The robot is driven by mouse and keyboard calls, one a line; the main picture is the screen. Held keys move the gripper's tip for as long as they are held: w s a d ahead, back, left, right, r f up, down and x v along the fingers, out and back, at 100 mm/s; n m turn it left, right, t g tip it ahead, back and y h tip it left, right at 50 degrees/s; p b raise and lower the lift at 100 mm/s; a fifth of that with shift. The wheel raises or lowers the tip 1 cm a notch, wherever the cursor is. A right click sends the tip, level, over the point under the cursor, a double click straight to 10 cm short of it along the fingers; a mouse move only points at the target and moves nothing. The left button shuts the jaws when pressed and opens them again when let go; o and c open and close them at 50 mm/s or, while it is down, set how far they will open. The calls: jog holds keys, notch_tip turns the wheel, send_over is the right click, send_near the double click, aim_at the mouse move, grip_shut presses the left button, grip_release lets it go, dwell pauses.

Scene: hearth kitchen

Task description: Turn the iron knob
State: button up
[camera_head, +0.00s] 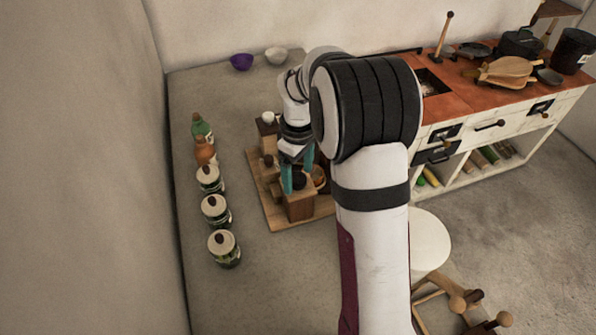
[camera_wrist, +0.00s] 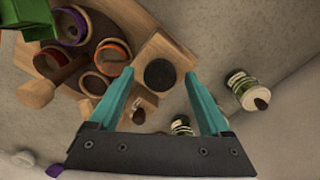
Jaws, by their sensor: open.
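The iron knob (camera_wrist: 160,74) is a dark round disc on top of a wooden block (camera_wrist: 172,52) in the wrist view. In the head view the knob (camera_head: 299,181) is a small dark shape on the block (camera_head: 300,207), which stands on a wooden board (camera_head: 273,218). My gripper (camera_wrist: 159,76) is open, with one teal finger to each side of the knob in the wrist view. In the head view my gripper (camera_head: 297,178) points down at the block, its fingers apart. I cannot tell whether either finger touches the knob.
A kitchen counter (camera_head: 470,95) stands at right. Bare floor lies in front of the board.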

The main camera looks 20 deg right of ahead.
grip_shut()
dwell(0.3)
jog(key=m, duration=0.8)
jog(key=shift+m, duration=0.3)
jog(key=m, duration=0.4)
jog(key=shift+r, duration=0.1)
jog(key=shift+m, duration=2.5)
